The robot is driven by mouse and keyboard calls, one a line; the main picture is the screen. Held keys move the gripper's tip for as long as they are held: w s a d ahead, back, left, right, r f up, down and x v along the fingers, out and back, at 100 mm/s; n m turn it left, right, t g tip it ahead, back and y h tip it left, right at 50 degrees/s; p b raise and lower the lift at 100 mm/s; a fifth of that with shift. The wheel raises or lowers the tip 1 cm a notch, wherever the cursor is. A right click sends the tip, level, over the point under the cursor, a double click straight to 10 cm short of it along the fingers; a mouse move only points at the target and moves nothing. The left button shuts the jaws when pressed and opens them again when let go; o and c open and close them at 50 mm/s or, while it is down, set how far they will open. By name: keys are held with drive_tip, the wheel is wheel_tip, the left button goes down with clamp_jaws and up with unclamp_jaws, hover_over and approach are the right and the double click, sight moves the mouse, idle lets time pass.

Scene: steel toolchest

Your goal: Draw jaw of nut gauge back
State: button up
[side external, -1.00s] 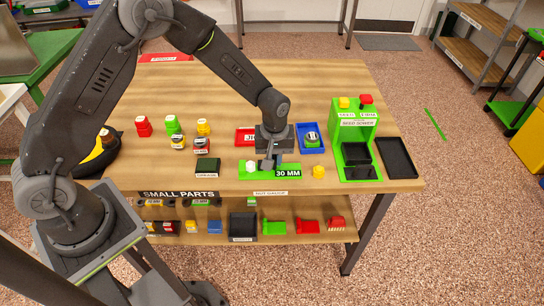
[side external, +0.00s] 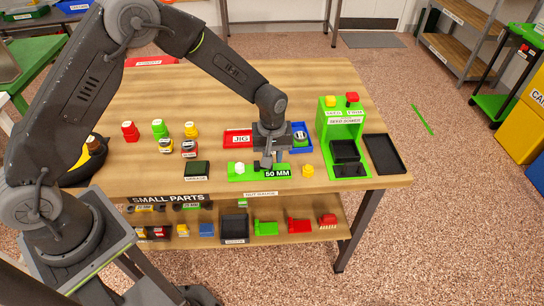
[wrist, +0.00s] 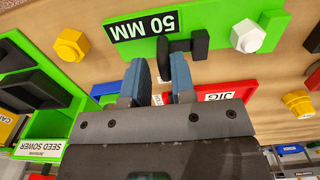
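The nut gauge is a green base (side external: 246,178) lying at the front of the bench, with a black label reading 50 MM. It also shows upside down in the wrist view (wrist: 232,58). A white hex nut (wrist: 247,36) sits on the base, beside a dark fixed-looking block (wrist: 200,45). The sliding jaw has a thin dark upright (wrist: 163,58). The exact pad contact is partly hidden. In the side view my gripper (side external: 265,162) is right of the nut.
A yellow nut (side external: 307,171) lies just right of the gauge. Behind my gripper are a red JIG tray (side external: 238,137) and a blue tray (side external: 301,149). The green seed sower (side external: 341,130) stands to the right.

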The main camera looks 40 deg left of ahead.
wheel_tip(320, 180, up, 13)
idle(0.3)
drive_tip(key=s+a+r+m+t, duration=0.3)
drive_tip(key=s+a+r+m, duration=0.15)
drive_tip(key=s+r, duration=0.8)
drive_tip(key=s+a+m+t, duration=0.1)
drive_tip(key=s+m, duration=0.1)
drive_tip(key=s, duration=0.4)
drive_tip(key=s+a+r+m+t, duration=0.1)
drive_tip(key=s+m, duration=0.1)
drive_tip(key=s, duration=0.5)
drive_tip(key=shift+a+t, duration=0.3)
drive_tip(key=shift+a, duration=0.05)
drive_tip(key=shift+m, duration=0.25)
idle(0.9)
